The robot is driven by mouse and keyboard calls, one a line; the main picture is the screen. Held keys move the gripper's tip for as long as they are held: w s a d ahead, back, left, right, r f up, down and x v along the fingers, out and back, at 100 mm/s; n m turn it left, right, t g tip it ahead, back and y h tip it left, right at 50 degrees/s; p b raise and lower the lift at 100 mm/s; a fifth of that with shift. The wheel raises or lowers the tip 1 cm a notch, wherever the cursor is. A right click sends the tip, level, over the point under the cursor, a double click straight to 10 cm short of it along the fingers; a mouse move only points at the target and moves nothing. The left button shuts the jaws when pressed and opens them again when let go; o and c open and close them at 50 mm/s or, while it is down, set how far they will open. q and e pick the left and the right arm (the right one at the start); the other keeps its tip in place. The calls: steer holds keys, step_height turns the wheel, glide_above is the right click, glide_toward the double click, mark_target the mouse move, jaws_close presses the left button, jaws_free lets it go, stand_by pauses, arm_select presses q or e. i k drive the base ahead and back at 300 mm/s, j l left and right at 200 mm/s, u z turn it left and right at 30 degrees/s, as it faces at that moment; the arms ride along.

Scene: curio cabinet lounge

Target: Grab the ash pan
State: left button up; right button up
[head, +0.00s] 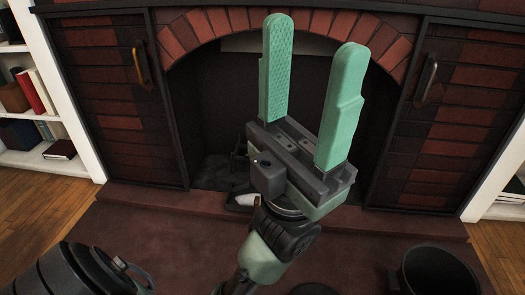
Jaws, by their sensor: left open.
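My left gripper (315,36) is raised in front of the brick fireplace, with its two green fingers wide apart and nothing between them. I cannot make out the ash pan for certain. A small pale piece (243,200) shows low at the fireplace mouth, just left of my gripper's wrist and partly hidden by it. Dark shapes (218,172) lie in the shadow of the firebox behind it, too dim to name. My right gripper is out of view.
A black open bucket (441,272) stands at the lower right. A dark ribbed round object (70,275) is at the lower left. The raised hearth edge (150,200) runs across the front. White shelves (65,160) with books stand at left.

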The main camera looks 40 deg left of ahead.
mark_target(245, 199)
steer(key=u, duration=1.2)
